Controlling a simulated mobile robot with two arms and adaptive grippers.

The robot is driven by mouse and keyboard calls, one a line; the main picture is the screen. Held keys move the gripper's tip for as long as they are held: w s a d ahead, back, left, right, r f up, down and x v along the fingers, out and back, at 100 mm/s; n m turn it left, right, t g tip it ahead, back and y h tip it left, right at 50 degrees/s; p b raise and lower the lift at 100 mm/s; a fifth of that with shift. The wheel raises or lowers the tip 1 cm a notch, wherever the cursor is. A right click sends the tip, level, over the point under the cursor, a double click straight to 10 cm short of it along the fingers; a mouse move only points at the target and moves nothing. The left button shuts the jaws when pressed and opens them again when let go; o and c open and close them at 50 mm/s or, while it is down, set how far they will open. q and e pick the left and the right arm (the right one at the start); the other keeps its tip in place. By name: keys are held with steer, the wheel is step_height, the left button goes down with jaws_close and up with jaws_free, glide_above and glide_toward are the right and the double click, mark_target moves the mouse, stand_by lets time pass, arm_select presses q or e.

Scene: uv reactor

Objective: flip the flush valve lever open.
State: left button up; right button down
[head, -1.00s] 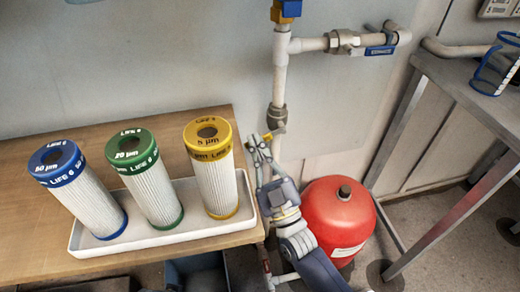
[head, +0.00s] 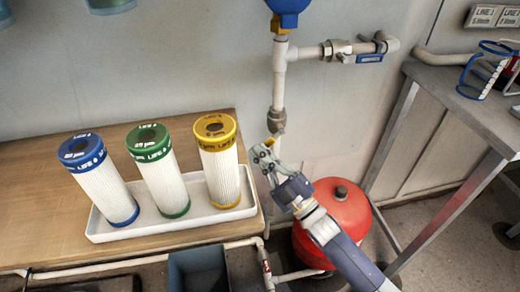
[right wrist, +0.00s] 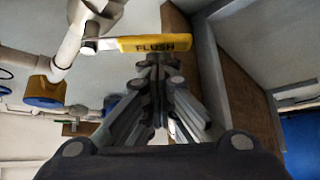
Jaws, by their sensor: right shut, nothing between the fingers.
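The flush valve lever is a yellow handle marked FLUSH (right wrist: 155,43), lying across the upper middle of the right wrist view. Its grey end joins a white pipe fitting at left. In the head view only a small yellow bit of it (head: 270,142) shows by the vertical pipe, just above my right gripper (head: 260,154). In the right wrist view my right gripper (right wrist: 155,62) is shut and empty. Its fingertips are just under the lever in the picture; I cannot tell whether they touch it. My left gripper is not in view.
A white tray (head: 111,232) with blue, green and yellow-capped filters stands on the wooden bench at left. A red tank (head: 343,212) is behind my right arm. A blue-handled valve (head: 370,58) sits on the upper pipe. A metal table (head: 440,90) stands at right.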

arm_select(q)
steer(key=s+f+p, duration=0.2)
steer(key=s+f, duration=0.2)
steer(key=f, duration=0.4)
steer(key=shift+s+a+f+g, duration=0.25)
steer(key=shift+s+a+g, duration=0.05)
arm_select(e)
steer(key=shift+w+d+f+n+g, duration=0.2)
steer(key=shift+d+f+n+g, duration=0.4)
steer(key=shift+n, duration=0.25)
steer(key=shift+w+d+f+n+g, duration=0.2)
steer(key=shift+d+f+n+g, duration=0.3)
steer(key=shift+d+n, duration=0.35)
steer(key=shift+w+d+f+n+g, duration=0.2)
steer(key=shift+d+f+n+g, duration=0.35)
steer(key=shift+n, duration=0.35)
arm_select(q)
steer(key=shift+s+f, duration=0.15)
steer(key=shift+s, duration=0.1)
arm_select(e)
steer(key=shift+d, duration=0.1)
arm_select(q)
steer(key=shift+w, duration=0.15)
arm_select(e)
steer(key=shift+d, duration=0.1)
